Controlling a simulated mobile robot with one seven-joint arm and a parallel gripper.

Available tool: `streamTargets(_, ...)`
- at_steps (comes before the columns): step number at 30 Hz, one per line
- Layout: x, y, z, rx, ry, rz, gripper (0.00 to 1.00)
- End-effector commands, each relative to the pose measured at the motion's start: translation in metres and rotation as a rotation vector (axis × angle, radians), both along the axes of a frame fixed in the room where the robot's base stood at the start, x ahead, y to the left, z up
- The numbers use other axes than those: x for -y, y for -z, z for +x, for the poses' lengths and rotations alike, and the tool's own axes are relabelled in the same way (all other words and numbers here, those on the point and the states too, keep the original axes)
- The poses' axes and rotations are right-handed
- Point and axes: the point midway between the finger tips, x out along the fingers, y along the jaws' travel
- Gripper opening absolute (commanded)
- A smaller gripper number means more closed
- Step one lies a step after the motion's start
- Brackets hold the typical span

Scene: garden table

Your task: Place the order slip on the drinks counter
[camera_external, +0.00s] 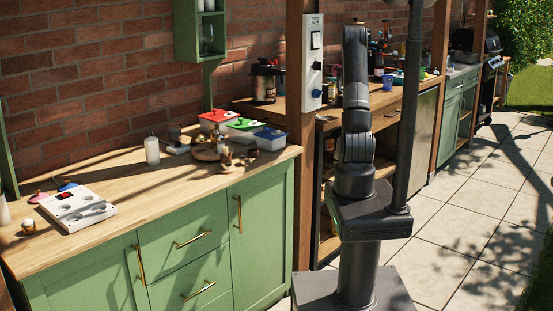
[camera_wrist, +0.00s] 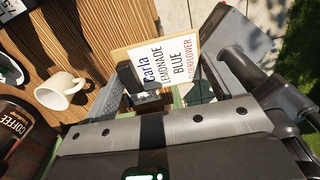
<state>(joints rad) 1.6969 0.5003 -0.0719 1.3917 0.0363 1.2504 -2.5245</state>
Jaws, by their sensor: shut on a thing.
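In the outside view, my arm hides the gripper and the slip. A wooden counter (camera_external: 280,106) with drink things stands behind my arm there; I cannot be sure which counter the task names.
In the outside view, a wooden post (camera_external: 298,60) stands left of my arm. A green-fronted counter (camera_external: 140,190) holds lidded tubs (camera_external: 243,124). Paving (camera_external: 470,220) is clear at right.

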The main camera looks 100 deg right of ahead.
Motion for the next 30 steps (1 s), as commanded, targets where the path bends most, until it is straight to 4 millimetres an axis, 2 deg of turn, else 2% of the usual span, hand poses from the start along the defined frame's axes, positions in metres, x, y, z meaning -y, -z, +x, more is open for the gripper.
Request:
streamTargets(6, 0.023, 0.032, 0.046, 0.0, -0.003, 0.003, 0.64)
streamTargets(13, 0.043, 0.056, 0.081, 0.0, 0.0, 0.001, 0.64)
streamTargets(19, 0.048, 0.064, 0.089, 0.0, 0.002, 0.001, 0.64)
streamTargets(27, 0.047, 0.1, 0.089, 0.0, 0.003, 0.003, 0.64)
streamTargets(30, 0.047, 0.101, 0.089, 0.0, 0.003, 0.0, 0.64)
